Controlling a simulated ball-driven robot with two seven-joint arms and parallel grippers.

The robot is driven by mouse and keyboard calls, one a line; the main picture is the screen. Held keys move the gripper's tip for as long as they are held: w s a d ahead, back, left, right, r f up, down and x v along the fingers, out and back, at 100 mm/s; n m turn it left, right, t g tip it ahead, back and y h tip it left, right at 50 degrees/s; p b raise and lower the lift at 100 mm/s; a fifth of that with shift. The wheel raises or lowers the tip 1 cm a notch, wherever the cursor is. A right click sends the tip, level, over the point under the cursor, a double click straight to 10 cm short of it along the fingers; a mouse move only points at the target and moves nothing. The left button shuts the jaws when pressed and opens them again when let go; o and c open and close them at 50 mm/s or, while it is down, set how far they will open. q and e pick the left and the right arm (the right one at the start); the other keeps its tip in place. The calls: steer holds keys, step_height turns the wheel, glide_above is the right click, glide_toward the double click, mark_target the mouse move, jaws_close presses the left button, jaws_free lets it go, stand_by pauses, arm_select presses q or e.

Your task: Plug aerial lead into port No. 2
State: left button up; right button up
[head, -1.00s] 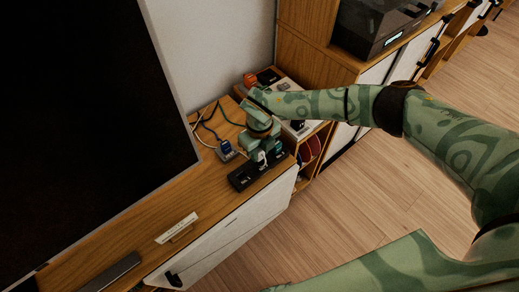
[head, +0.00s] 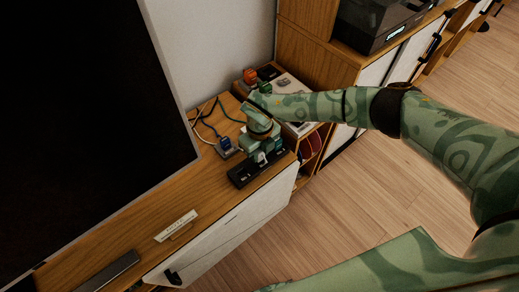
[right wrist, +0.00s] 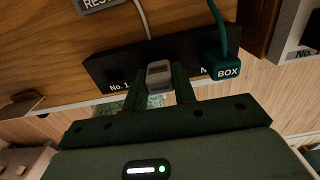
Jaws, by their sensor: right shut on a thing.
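The black port strip (head: 243,178) lies near the front edge of the wooden cabinet top. In the right wrist view the strip (right wrist: 122,62) shows "No. 1" at left, with its socket empty. A teal plug marked "BOX" (right wrist: 224,66) sits at its right end. My right gripper (head: 263,158) is shut on a light grey plug (right wrist: 159,74) with a pale cable (right wrist: 143,18). The gripper (right wrist: 160,88) holds this plug at the middle of the strip. The No. 2 label and socket are hidden, so I cannot tell how deep the plug sits. My left gripper is out of view.
A blue plug on a small grey block (head: 226,149) and loose cables lie behind the strip. A large dark screen (head: 90,110) stands at left. An orange object (head: 250,76) is at the back. The cabinet top between strip and white label plate (head: 177,225) is clear.

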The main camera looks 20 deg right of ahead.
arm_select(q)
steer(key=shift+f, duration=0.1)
arm_select(e)
steer(key=shift+f, duration=0.25)
steer(key=o, duration=1.1)
steer(key=shift+r, duration=0.1)
arm_select(q)
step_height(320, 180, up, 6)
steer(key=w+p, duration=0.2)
steer(key=p, duration=0.4)
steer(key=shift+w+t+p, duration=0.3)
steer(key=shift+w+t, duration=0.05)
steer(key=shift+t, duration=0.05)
arm_select(e)
step_height(320, 180, up, 16)
steer(key=shift+r, duration=0.1)
